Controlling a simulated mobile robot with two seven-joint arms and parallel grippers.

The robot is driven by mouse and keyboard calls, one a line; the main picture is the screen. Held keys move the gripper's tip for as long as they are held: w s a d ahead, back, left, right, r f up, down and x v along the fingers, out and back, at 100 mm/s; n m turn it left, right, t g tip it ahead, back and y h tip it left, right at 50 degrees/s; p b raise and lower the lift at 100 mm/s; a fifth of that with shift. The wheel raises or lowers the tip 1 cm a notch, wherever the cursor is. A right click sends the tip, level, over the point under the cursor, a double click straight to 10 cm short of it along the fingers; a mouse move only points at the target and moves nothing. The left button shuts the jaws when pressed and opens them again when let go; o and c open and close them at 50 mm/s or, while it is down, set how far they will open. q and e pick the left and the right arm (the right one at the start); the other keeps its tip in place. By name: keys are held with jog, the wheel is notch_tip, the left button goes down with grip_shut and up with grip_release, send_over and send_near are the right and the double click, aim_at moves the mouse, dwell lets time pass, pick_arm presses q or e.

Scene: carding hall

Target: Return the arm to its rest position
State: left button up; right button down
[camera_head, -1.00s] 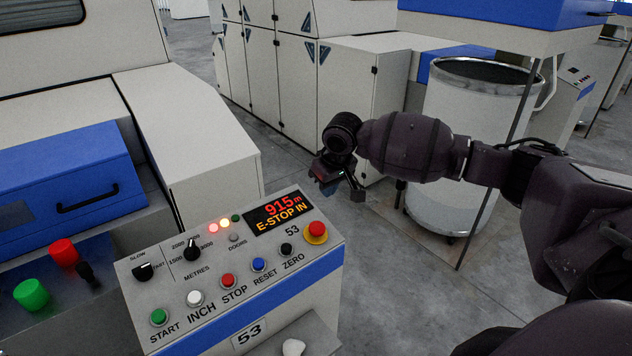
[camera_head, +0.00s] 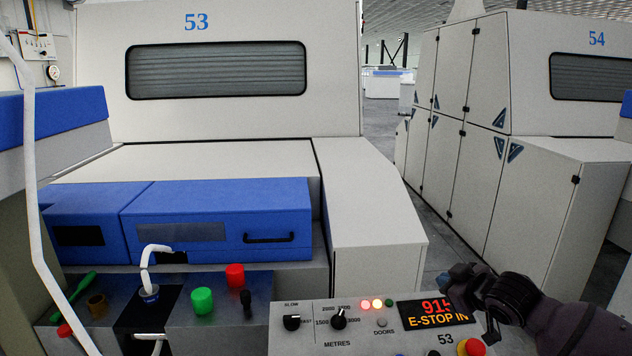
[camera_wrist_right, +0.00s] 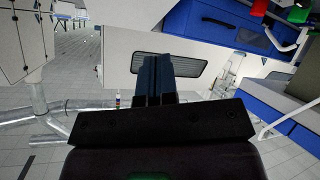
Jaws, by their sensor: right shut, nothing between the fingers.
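My right arm (camera_head: 575,325) comes in at the lower right of the head view. Its gripper (camera_head: 463,282) is empty and shows in front of the right end of the control panel (camera_head: 300,345), covering part of the display (camera_head: 430,314). In the right wrist view the two dark fingers (camera_wrist_right: 154,80) lie together with nothing between them. The display reads E-STOP IN, with its upper number partly hidden. The red stop button on its yellow base (camera_head: 470,347) sits just below the gripper at the picture's edge. My left gripper is out of view.
Machine 53 (camera_head: 230,130) with its blue cover (camera_head: 215,215) stands behind the panel. A steel bench (camera_head: 255,295) at left carries green and red knobs. A white bent pipe (camera_head: 30,180) rises at far left. Machine 54 (camera_head: 475,150) stands right, beyond a floor gap (camera_head: 425,215).

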jog(key=s+f+m+h, duration=0.2)
jog(key=s+f+m, duration=0.1)
jog(key=s+f, duration=0.9)
jog(key=s+f+m+h, duration=0.1)
jog(key=s+f+m, duration=0.3)
jog(key=s+f, duration=0.9)
jog(key=s, duration=0.7)
jog(key=shift+s+a+f+h, duration=0.15)
jog(key=shift+s+f+h, duration=0.05)
jog(key=shift+s+h, duration=0.2)
